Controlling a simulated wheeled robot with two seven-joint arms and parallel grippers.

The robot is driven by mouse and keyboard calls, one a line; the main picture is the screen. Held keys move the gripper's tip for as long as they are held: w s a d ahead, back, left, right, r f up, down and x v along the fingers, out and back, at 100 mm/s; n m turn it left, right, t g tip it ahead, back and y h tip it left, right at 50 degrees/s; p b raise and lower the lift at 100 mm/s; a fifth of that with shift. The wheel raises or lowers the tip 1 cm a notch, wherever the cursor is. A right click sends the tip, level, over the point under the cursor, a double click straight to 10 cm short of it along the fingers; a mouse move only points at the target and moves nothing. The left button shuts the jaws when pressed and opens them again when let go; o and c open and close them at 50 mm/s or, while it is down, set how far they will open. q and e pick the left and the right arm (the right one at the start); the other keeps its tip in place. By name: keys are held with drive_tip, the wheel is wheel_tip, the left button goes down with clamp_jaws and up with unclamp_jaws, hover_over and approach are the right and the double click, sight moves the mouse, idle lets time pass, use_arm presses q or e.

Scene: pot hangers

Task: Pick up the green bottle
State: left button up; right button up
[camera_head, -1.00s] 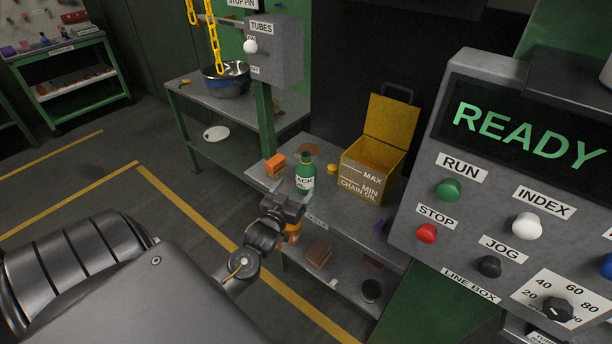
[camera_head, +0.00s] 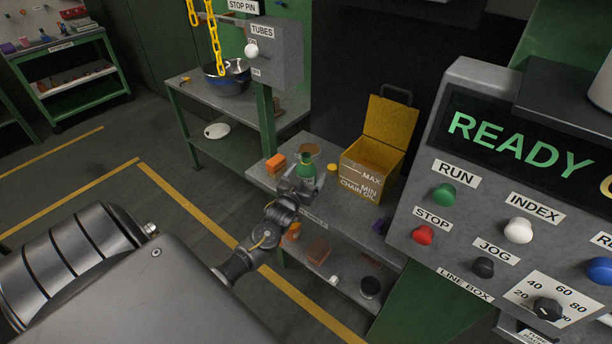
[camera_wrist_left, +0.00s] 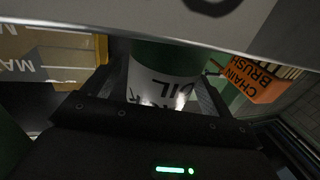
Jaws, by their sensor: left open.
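The green bottle (camera_head: 306,166) with a white label stands upright on the upper shelf of the grey bench (camera_head: 262,172). My left gripper (camera_head: 300,186) is in front of it in the head view and hides its lower part. In the left wrist view the bottle (camera_wrist_left: 163,80) is upside down in the picture, with its label between the two open fingers of the gripper (camera_wrist_left: 155,102). I cannot tell whether the fingers touch it. My right gripper is in neither view.
A yellow open-lidded chain oil box (camera_head: 368,172) stands right of the bottle, with a small yellow cap (camera_head: 332,168) between. A control panel (camera_head: 500,220) fills the right side.

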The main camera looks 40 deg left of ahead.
use_arm(q)
drive_tip(key=shift+c, duration=0.5)
drive_tip(key=c, duration=1.2)
drive_tip(key=shift+r, duration=0.15)
